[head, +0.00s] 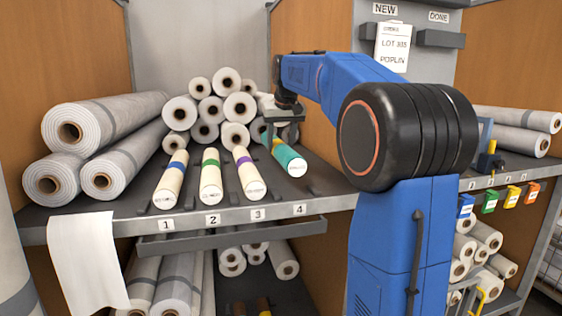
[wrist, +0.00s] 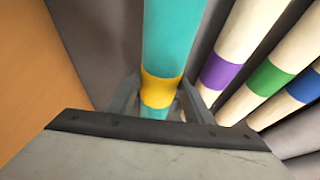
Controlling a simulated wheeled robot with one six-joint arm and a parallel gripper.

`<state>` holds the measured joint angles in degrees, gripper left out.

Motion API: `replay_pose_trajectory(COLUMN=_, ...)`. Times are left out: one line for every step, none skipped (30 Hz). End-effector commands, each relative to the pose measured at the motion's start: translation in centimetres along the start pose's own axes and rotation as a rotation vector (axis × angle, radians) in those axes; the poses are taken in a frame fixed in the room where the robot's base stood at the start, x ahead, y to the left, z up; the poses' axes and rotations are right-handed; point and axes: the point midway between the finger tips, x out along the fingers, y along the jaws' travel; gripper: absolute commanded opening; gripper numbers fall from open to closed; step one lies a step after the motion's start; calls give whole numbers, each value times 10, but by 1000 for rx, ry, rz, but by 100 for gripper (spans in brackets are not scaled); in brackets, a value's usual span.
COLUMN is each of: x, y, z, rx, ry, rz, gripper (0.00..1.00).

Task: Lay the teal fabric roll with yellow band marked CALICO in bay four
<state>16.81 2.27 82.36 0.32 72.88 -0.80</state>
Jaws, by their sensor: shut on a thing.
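The teal fabric roll (head: 289,161) with a yellow band lies at the right end of the row of rolls on the shelf, behind the label 4 (head: 299,209). Its near end carries small print that I cannot read. My gripper (head: 281,118) reaches down over the roll from above. In the wrist view my gripper (wrist: 160,105) is shut around the teal roll (wrist: 172,40) at its yellow band (wrist: 162,89). I cannot tell whether the roll touches the shelf.
Cream rolls with a blue band (head: 171,182), a green band (head: 210,177) and a purple band (head: 249,174) lie to the left, behind labels 1 to 3. Grey-white rolls are stacked behind. A wooden side panel (head: 318,97) stands close on the right.

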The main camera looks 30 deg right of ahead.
Motion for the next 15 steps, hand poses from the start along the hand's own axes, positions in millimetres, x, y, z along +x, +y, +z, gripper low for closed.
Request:
replay_pose_trajectory(x=4, y=0, z=2, rx=0, ry=0, rz=0, gripper=12)
replay_pose_trajectory(x=6, y=0, z=3, rx=0, ry=1, rz=0, gripper=12)
replay_pose_trajectory(x=8, y=0, z=3, rx=0, ry=1, rz=0, gripper=12)
replay_pose_trajectory(x=9, y=0, z=4, rx=0, ry=1, rz=0, gripper=12)
replay_pose_trajectory(x=10, y=0, z=4, rx=0, ry=1, rz=0, gripper=12)
replay_pose_trajectory(x=12, y=0, z=5, rx=0, ry=1, rz=0, gripper=12)
replay_pose_trajectory(x=14, y=0, z=6, rx=0, ry=0, rz=0, gripper=12)
replay_pose_trajectory(x=17, y=0, z=7, rx=0, ry=0, rz=0, gripper=12)
replay_pose_trajectory(x=21, y=0, z=9, rx=0, ry=0, rz=0, gripper=12)
replay_pose_trajectory(x=25, y=0, z=10, rx=0, ry=0, rz=0, gripper=12)
replay_pose_trajectory(x=29, y=0, z=12, rx=0, ry=-1, rz=0, gripper=12)
replay_pose_trajectory(x=34, y=0, z=14, rx=0, ry=-1, rz=0, gripper=12)
replay_pose_trajectory(x=38, y=0, z=16, rx=0, ry=-1, rz=0, gripper=12)
replay_pose_trajectory(x=41, y=0, z=17, rx=0, ry=0, rz=0, gripper=12)
replay_pose_trajectory(x=44, y=0, z=19, rx=0, ry=0, rz=0, gripper=12)
